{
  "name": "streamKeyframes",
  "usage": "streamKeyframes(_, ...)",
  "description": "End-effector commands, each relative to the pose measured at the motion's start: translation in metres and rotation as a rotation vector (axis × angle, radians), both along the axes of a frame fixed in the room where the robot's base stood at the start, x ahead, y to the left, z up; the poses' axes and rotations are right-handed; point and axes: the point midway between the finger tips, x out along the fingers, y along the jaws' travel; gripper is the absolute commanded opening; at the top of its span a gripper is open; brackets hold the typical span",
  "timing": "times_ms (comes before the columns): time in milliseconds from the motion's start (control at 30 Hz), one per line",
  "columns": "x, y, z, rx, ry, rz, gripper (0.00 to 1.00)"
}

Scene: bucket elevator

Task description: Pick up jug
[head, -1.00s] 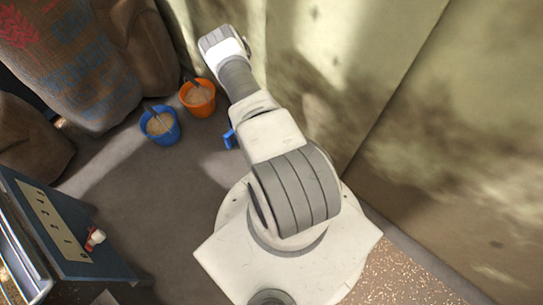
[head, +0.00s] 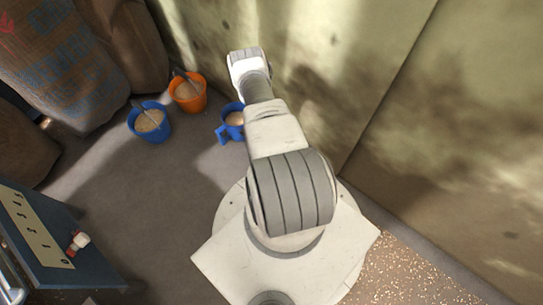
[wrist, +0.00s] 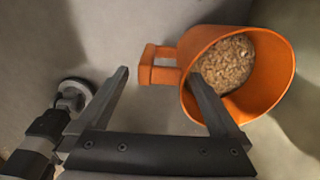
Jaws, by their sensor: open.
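An orange jug (wrist: 240,75) holds brown grain in the wrist view. It looks tilted in that picture, and its square loop handle (wrist: 160,65) points left. My gripper (wrist: 158,76) is open and empty, with the handle between or just beyond its fingertips; I cannot tell the depth. The right finger overlaps the jug's rim in the picture. In the head view a blue jug (head: 224,133) with a handle stands on the floor beside my arm, partly hidden by it. My fingers are hidden in the head view.
A blue bucket (head: 152,131) and an orange bucket (head: 187,103), both with grain and a scoop, stand left of the blue jug. Large sacks (head: 60,65) stand behind. A wall (head: 310,80) is close on the right. A blue control box (head: 50,240) is lower left.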

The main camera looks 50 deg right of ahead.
Motion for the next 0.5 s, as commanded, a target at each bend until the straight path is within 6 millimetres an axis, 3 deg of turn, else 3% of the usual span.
streamKeyframes(33,-0.001,0.0,-0.014,0.001,0.0,-0.004,1.0)
streamKeyframes(200,0.0,0.0,-0.028,0.0,-0.001,-0.002,1.0)
streamKeyframes(500,0.0,0.0,-0.029,-0.001,0.0,0.0,1.0)
